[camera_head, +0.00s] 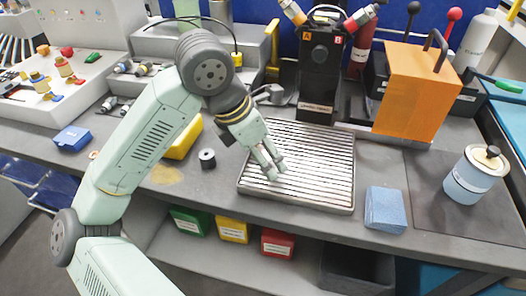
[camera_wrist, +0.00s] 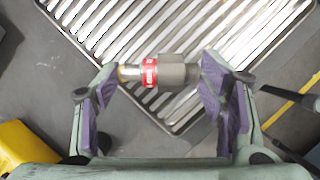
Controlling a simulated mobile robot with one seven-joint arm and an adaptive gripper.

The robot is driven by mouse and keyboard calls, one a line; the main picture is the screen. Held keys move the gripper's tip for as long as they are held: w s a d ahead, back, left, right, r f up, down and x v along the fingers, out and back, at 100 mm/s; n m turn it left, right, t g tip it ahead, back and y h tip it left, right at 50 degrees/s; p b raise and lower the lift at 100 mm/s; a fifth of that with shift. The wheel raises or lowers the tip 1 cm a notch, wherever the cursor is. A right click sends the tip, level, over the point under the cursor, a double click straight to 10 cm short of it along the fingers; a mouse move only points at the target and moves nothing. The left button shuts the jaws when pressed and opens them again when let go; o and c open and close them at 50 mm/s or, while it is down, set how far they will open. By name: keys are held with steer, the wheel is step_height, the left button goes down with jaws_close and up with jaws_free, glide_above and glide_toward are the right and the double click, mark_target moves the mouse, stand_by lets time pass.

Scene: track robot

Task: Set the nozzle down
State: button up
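The nozzle (camera_wrist: 160,71) has a brass tip at the left, a red band with a label and a dark grey body at the right. It shows in the wrist view, lying lengthwise between the two fingers of my gripper (camera_wrist: 160,78). The finger pads are wide apart and appear to press on its two ends. In the head view my gripper (camera_head: 274,172) points down at the slatted metal tray (camera_head: 325,165), close above its left part. The nozzle cannot be made out there. Whether it touches the slats (camera_wrist: 225,25) is unclear.
A black dispenser (camera_head: 317,75) and an orange box (camera_head: 415,92) stand behind the tray. A small black cylinder (camera_head: 207,159) and a yellow block (camera_head: 184,138) are to its left. A blue sponge-like block (camera_head: 385,210) and a lidded jar (camera_head: 468,180) are to its right. Most slats are bare.

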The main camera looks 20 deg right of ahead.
steer(key=shift+o, duration=1.4)
steer(key=shift+r+p, duration=0.25)
steer(key=shift+p, duration=0.05)
steer(key=b+v, duration=0.1)
steer(key=v, duration=1.1)
steer(key=shift+b, duration=0.35)
steer(key=shift+d, duration=0.1)
